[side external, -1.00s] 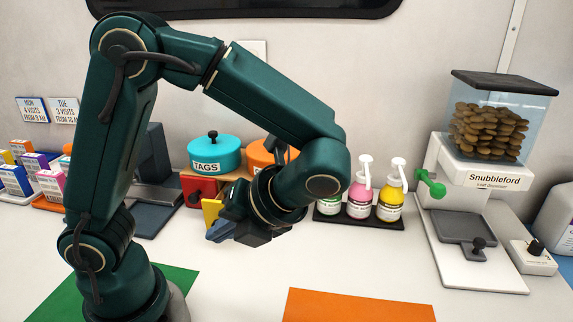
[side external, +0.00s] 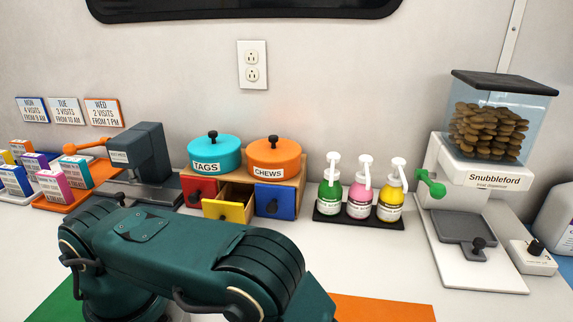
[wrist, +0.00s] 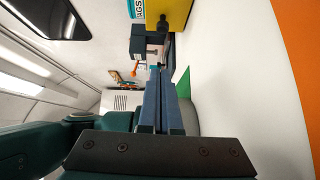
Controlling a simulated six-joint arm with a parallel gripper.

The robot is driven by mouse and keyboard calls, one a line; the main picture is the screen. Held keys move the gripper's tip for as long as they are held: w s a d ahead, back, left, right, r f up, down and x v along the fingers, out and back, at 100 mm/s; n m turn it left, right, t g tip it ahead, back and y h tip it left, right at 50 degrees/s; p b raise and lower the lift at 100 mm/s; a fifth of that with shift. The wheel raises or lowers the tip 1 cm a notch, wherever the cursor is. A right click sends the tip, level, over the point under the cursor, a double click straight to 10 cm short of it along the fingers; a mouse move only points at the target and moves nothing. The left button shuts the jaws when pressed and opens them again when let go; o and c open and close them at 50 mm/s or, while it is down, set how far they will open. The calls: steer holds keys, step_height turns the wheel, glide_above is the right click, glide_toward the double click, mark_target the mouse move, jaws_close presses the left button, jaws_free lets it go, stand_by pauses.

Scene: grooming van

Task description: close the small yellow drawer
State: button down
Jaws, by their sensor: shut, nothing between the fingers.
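The small yellow drawer (side external: 222,211) stands pulled out of the wooden cabinet (side external: 302,172) in the side view, its tan inside showing behind the front. A dark knob is on its front. In the wrist view a yellow face, apparently the drawer front (wrist: 181,12), shows at the top edge with a dark knob beside it. My gripper (wrist: 160,70) is shut and empty in the wrist view, its blue fingers together and apart from the yellow face. In the side view the gripper is not visible; my arm fills the lower front.
A red drawer (side external: 191,184) and a blue drawer (side external: 284,203) flank the yellow one. Teal (side external: 214,153) and orange (side external: 274,158) pots stand on the cabinet. Pump bottles (side external: 360,199) are to the right, a grey machine (side external: 146,160) to the left. White counter lies in front.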

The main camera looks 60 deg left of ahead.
mark_target(238, 218)
steer(key=a, duration=0.9)
steer(key=shift+w+f, duration=0.1)
steer(key=shift+w, duration=0.05)
steer(key=shift+w+a+f, duration=0.15)
steer(key=shift+w+a, duration=0.85)
steer(key=shift+w, duration=0.1)
steer(key=shift+w+a, duration=0.35)
steer(key=shift+w, duration=0.1)
steer(key=w+a, duration=0.6)
steer(key=shift+a, duration=0.1)
